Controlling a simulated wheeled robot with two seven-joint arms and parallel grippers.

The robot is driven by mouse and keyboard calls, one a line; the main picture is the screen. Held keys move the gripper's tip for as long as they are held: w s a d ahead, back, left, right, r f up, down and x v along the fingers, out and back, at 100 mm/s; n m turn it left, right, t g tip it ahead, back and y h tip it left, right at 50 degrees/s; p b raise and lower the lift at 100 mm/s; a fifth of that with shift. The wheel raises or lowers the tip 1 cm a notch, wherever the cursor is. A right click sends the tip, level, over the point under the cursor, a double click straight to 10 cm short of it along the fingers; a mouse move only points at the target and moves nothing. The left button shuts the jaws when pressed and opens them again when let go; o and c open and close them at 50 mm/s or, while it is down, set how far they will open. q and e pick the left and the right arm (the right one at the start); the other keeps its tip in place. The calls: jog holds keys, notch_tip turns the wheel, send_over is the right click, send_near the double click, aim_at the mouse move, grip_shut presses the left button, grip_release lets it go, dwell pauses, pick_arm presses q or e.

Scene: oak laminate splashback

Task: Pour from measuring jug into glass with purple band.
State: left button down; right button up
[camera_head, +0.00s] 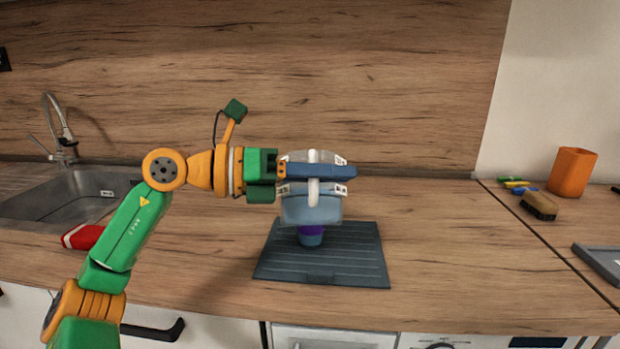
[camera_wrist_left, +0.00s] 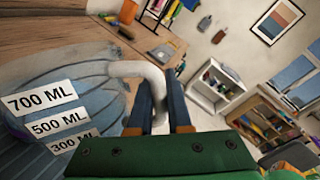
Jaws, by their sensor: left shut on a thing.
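The measuring jug (camera_head: 312,210) is blue-grey and see-through, with a white handle and volume labels. My left gripper (camera_head: 345,172) is shut on the white handle. The jug is held in the air, over or just in front of the glass; its exact tilt is hard to tell. In the left wrist view the jug (camera_wrist_left: 75,85) is at the left, with its handle between the fingers of my left gripper (camera_wrist_left: 160,90). The glass with purple band (camera_head: 311,238) stands on the dark ribbed mat; its top is hidden behind the jug. No stream of liquid shows.
The ribbed mat (camera_head: 340,265) lies on the wooden counter. A sink (camera_head: 75,197) and a red cloth-like thing (camera_head: 82,236) are at the left. An orange cup (camera_head: 572,172), a brush (camera_head: 539,205) and a grey tray (camera_head: 600,262) are at the right. The counter right of the mat is clear.

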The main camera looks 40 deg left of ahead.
pick_arm(q)
jog(key=shift+w+f, duration=0.1)
jog(key=shift+f, duration=0.05)
jog(key=shift+a, duration=0.15)
jog(key=shift+r+n, duration=0.2)
jog(key=shift+n, duration=0.1)
jog(key=shift+w+p, duration=0.2)
jog(key=shift+p, duration=0.15)
jog(key=shift+w+a, duration=0.1)
jog(key=shift+a, duration=0.05)
jog(key=shift+d+r, duration=0.2)
jog(key=shift+d, duration=0.05)
jog(key=shift+a+n, duration=0.3)
jog(key=shift+p, duration=0.35)
dwell(0.3)
jog(key=shift+d, duration=0.15)
